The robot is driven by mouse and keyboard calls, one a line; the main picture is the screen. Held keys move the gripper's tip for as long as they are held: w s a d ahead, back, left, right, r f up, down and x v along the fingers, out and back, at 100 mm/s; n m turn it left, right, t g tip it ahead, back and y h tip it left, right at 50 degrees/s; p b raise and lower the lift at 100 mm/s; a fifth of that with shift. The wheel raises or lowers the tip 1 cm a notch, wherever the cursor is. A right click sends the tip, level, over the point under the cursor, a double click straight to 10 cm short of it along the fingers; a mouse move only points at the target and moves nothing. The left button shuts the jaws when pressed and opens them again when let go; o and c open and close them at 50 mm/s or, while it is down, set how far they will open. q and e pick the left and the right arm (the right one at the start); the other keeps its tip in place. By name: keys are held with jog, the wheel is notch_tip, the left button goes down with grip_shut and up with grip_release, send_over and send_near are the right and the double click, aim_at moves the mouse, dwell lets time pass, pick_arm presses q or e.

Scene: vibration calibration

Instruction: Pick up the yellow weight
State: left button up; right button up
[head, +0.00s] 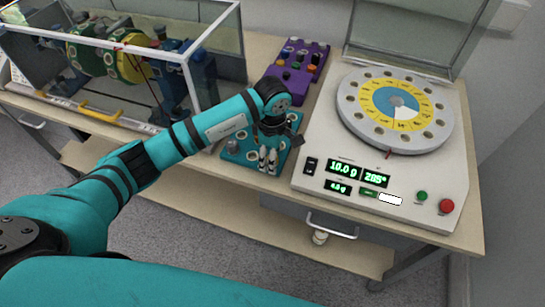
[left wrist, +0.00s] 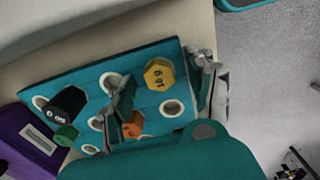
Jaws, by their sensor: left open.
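The yellow weight (left wrist: 158,73), a hexagonal piece with dark marks on top, stands on the teal weight board (left wrist: 70,72) in the left wrist view. My left gripper (head: 268,160) is open above the board in the head view and points down. In the left wrist view its two fingers lie either side of the yellow weight, apart from each other, and I cannot tell whether either touches it. In the head view the gripper and arm hide the yellow weight. My right gripper is in neither view.
An orange weight (left wrist: 133,126), a black weight (left wrist: 66,102) and a green weight (left wrist: 66,136) stand near it. A purple rack (head: 293,80) with several weights is behind. The dial machine (head: 315,134) is to the right; a glass-sided case (head: 110,45) is at left.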

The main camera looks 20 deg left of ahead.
pick_arm(q)
jog(key=shift+f, duration=0.1)
jog(key=shift+c, duration=0.4)
jog(key=c, duration=0.7)
